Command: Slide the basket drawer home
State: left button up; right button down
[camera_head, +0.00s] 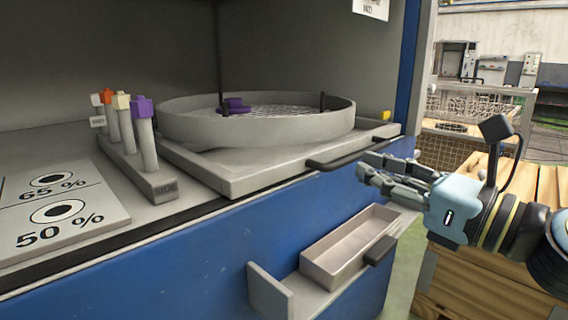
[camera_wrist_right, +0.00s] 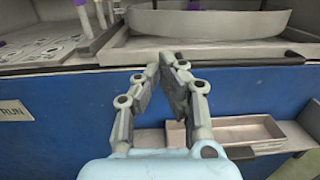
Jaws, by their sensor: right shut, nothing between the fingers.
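The basket drawer is a flat grey slab (camera_head: 230,180) carrying a round grey tub (camera_head: 245,128) with a mesh floor and a purple piece (camera_head: 236,105) inside. Its black bar handle (camera_head: 345,153) lies along the front, by the edge of the bench. The slab's front edge is close to the bench edge; I cannot tell the exact gap. My right gripper (camera_head: 364,170) is shut and empty, in front of the blue panel, just below and right of the handle. In the wrist view its fingertips (camera_wrist_right: 167,62) meet near the bench edge, and I cannot tell whether they touch anything.
A grey open bin (camera_head: 348,246) and a bracket (camera_head: 270,293) stick out from the blue front below. A rack of coloured-topped pegs (camera_head: 140,165) stands left of the slab. A wooden crate (camera_head: 470,270) stands at right, under my right arm.

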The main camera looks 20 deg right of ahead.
notch_tip(320, 180, down, 2)
jog(key=s+f+g, duration=0.1)
jog(key=s, duration=0.1)
jog(key=p, duration=0.6)
send_near(291, 165)
jog(key=x, duration=0.6)
jog(key=shift+w+a, duration=0.15)
jog(key=shift+w, duration=0.15)
pick_arm(q)
jog(key=s+d+r, duration=0.3)
jog(key=s+r, duration=0.1)
jog(key=shift+h, duration=0.3)
pick_arm(e)
jog(key=shift+w+a, duration=0.15)
jog(key=shift+w, duration=0.15)
jog(key=p+x, duration=0.1)
jog(key=x, duration=0.8)
jog(key=shift+w+r, duration=0.1)
jog(key=shift+w, duration=0.1)
pick_arm(q)
jog(key=shift+s+d+r, duration=0.25)
jog(key=shift+s+r, duration=0.05)
jog(key=shift+s, duration=0.2)
pick_arm(e)
jog(key=shift+r, duration=0.1)
pick_arm(q)
jog(key=shift+w, duration=0.2)
